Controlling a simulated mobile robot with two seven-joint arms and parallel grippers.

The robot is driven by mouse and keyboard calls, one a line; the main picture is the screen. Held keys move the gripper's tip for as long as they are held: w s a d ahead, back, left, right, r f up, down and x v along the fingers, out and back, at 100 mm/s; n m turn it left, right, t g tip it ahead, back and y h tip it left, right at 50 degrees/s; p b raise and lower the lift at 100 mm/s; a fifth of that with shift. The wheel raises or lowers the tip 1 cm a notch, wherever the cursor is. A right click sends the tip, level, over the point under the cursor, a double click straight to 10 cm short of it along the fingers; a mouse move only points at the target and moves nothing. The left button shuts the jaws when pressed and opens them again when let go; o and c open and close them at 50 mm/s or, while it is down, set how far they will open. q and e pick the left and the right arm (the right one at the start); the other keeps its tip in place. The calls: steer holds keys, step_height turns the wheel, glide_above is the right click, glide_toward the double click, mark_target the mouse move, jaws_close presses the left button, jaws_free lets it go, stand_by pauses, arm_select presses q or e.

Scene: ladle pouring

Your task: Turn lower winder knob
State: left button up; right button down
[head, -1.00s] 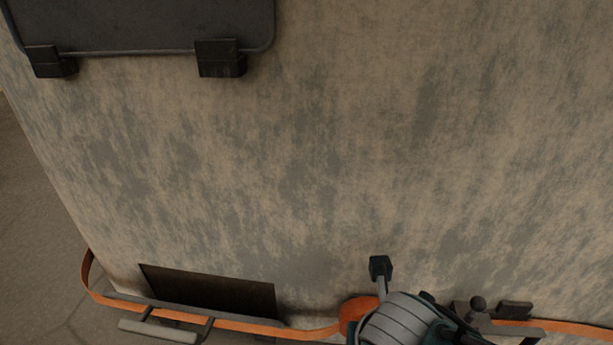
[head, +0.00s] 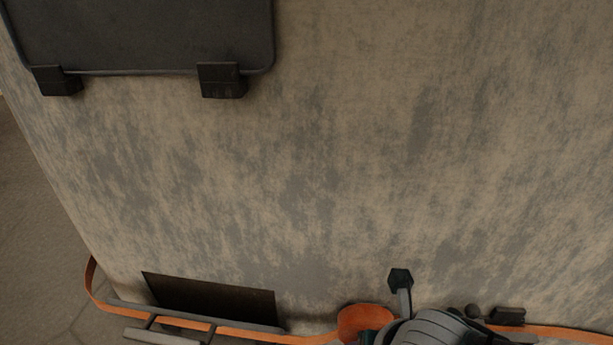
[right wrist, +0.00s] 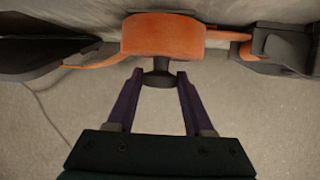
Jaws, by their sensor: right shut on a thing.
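The orange winder drum (head: 362,320) sits low against the wall in the head view. A dark upper knob (head: 400,278) on a grey stem stands above it, leaning a little right. In the right wrist view the orange drum (right wrist: 163,36) spans the top. The dark lower winder knob (right wrist: 159,79) hangs beneath it. My right gripper (right wrist: 159,83) has its two purple fingers closed on either side of this knob. In the head view my grey right arm covers part of the drum, and the gripper itself is hidden there. My left gripper is out of view.
A worn vessel wall (head: 330,160) fills most of the head view. An orange strap (head: 250,334) runs along its lower edge. A dark hinged panel (head: 140,30) is at upper left. Dark brackets (right wrist: 282,50) flank the drum at right in the wrist view.

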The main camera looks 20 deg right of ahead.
steer(key=shift+d+y, duration=0.2)
steer(key=shift+y, duration=0.1)
steer(key=shift+s+f+t+y+b, duration=0.15)
steer(key=shift+t+y+b, duration=0.2)
steer(key=shift+t+y, duration=0.3)
steer(key=shift+d+f+m+t+y+b, duration=0.1)
steer(key=shift+m+t+y+b, duration=0.4)
steer(key=shift+y+b, duration=0.35)
steer(key=shift+t+b, duration=0.25)
steer(key=shift+b, duration=0.05)
steer(key=shift+c, duration=1.5)
jaws_free()
steer(key=shift+r, duration=0.2)
